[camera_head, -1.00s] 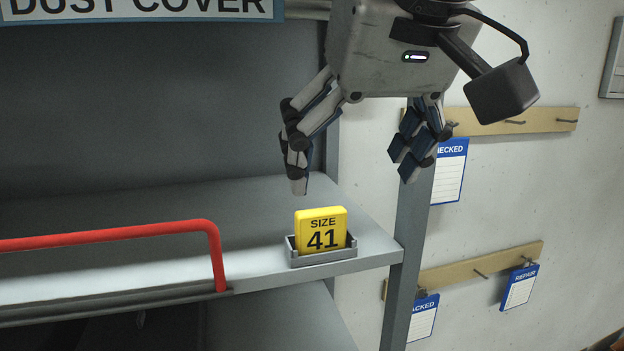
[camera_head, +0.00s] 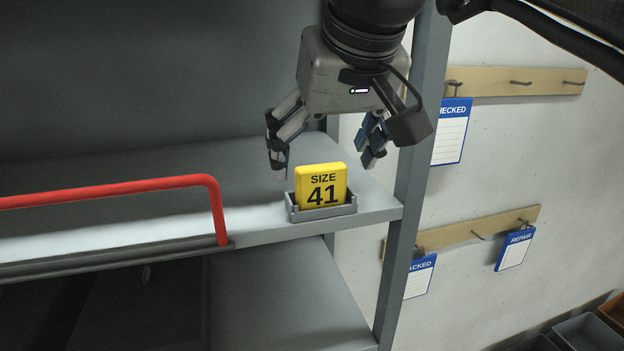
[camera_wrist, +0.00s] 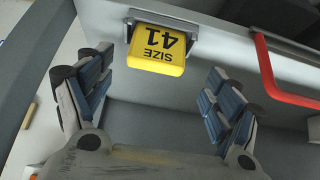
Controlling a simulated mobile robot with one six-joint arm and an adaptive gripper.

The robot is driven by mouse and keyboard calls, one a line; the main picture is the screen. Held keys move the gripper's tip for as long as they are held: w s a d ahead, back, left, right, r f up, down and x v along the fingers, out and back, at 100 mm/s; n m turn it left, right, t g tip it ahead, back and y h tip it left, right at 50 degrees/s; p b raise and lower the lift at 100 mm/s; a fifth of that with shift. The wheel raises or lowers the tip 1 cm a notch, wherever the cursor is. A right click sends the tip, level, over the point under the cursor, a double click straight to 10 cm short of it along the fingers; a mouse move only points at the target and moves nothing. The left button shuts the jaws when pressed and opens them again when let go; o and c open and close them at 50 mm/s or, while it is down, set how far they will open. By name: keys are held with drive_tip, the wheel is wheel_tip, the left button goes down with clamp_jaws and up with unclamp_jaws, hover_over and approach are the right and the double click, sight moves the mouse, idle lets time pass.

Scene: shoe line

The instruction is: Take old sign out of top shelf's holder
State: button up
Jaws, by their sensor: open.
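The old sign (camera_head: 321,186) is a yellow block reading SIZE 41. It stands upright in a small grey holder (camera_head: 322,213) at the right end of the top shelf (camera_head: 262,218). My gripper (camera_head: 325,168) is open and empty, its fingers spread to either side above the sign and apart from it. In the wrist view the sign (camera_wrist: 157,50) appears upside down beyond and between the spread fingers (camera_wrist: 155,100), with part of the holder (camera_wrist: 140,16) showing behind it.
A red rail (camera_head: 110,188) runs along the shelf's front edge left of the holder. A grey upright post (camera_head: 408,200) stands right of the shelf. Blue-headed tags (camera_head: 452,130) hang from hooks on wooden strips on the wall. Bins (camera_head: 585,335) sit at the lower right.

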sight(322, 167)
drive_tip(key=x, duration=0.5)
drive_tip(key=shift+w+d, duration=0.15)
drive_tip(key=shift+w, duration=0.05)
drive_tip(key=shift+s, duration=0.1)
drive_tip(key=shift+c, duration=0.3)
drive_tip(key=c, duration=1.1)
drive_tip(key=shift+r, duration=0.15)
